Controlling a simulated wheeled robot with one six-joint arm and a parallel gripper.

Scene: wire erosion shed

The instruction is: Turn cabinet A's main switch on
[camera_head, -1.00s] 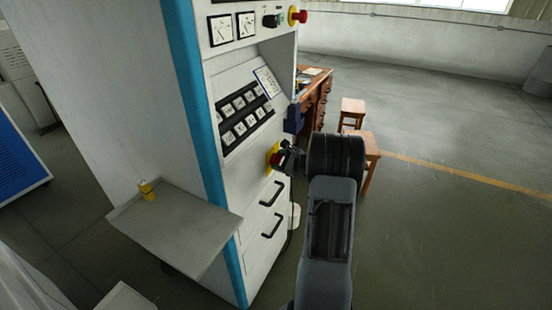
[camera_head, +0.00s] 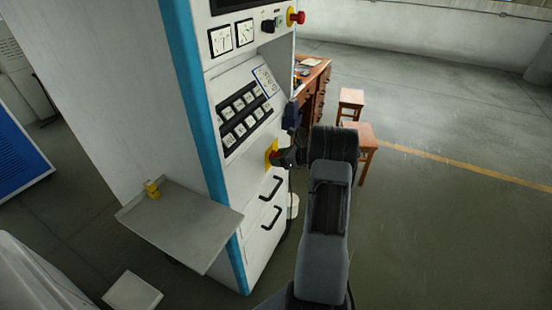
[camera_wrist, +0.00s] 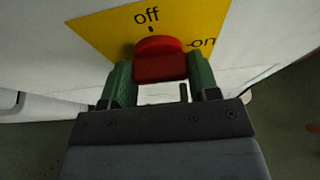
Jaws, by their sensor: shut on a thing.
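The main switch is a red knob (camera_wrist: 160,62) on a yellow plate (camera_wrist: 98,33) marked "off" at the top and "on" at the right. A short black mark sits beside the knob under "off"; I cannot tell for sure which way the knob points. My gripper (camera_wrist: 161,72) has its green fingers on both sides of the knob and is shut on it. In the head view the yellow plate (camera_head: 269,158) is on the front of the white cabinet (camera_head: 240,185), partly hidden by my gripper. No letter A is legible.
A red button (camera_head: 298,17), gauges and a key panel (camera_head: 243,115) are higher on the cabinet. Drawer handles (camera_head: 271,217) are below the switch. A grey shelf (camera_head: 185,225) juts out at left. A wooden desk and stools (camera_head: 362,143) stand behind; the floor at right is open.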

